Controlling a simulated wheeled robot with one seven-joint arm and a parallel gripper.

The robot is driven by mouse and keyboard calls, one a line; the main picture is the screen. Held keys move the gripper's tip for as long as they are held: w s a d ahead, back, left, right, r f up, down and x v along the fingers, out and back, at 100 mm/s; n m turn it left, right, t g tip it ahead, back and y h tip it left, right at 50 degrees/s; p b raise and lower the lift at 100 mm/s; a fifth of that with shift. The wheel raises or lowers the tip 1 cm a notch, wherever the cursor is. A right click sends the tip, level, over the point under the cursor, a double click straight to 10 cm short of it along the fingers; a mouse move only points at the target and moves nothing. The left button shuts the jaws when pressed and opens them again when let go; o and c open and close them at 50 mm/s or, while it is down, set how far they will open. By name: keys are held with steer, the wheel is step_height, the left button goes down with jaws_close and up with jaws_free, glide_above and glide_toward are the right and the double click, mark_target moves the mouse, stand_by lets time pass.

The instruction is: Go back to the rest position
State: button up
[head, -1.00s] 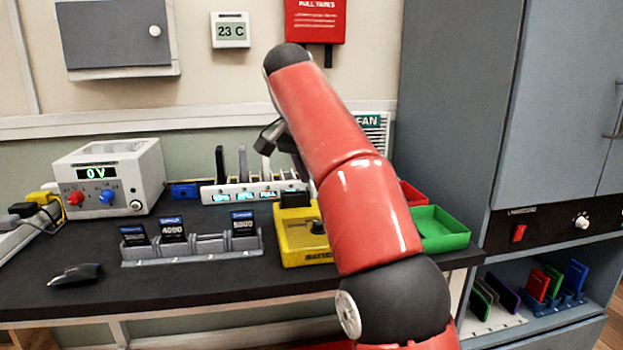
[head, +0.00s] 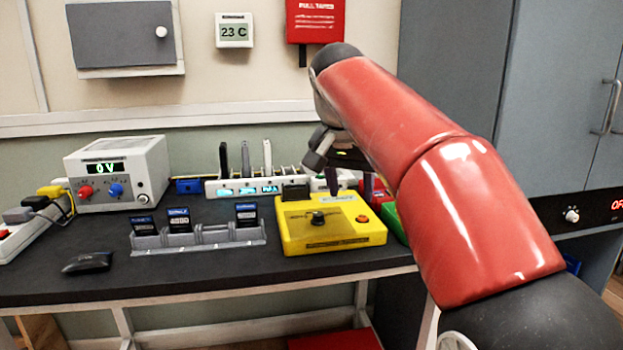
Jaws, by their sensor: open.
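My gripper (head: 335,185) hangs from the end of my red arm over the back right part of the dark bench (head: 190,285). It is small in view and partly hidden by the arm. Its jaws are open, and I see nothing held between them. It is above or just behind the yellow tester box (head: 345,238), near the white phone rack (head: 225,190); I cannot tell its exact height.
A grey battery holder (head: 200,240) with several dark packs stands in front of the rack. A white power supply (head: 118,172) reading 0 V is at left. A black mouse (head: 88,262) lies near the front edge. A green tray (head: 394,222) is mostly hidden by my arm.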

steer(key=s+d+f+n+y, duration=0.1)
steer(key=s+d+f, duration=0.3)
steer(key=s+f, duration=0.7)
steer(key=s+d+f+n+t, duration=0.1)
steer(key=s+d+f+n, duration=0.2)
steer(key=s+f, duration=0.8)
steer(key=s+d, duration=0.1)
steer(key=s, duration=0.2)
steer(key=shift+s+d+n+t+y, duration=0.15)
steer(key=shift+d+n+t+y, duration=0.15)
steer(key=shift+y, duration=0.1)
steer(key=shift+c, duration=0.5)
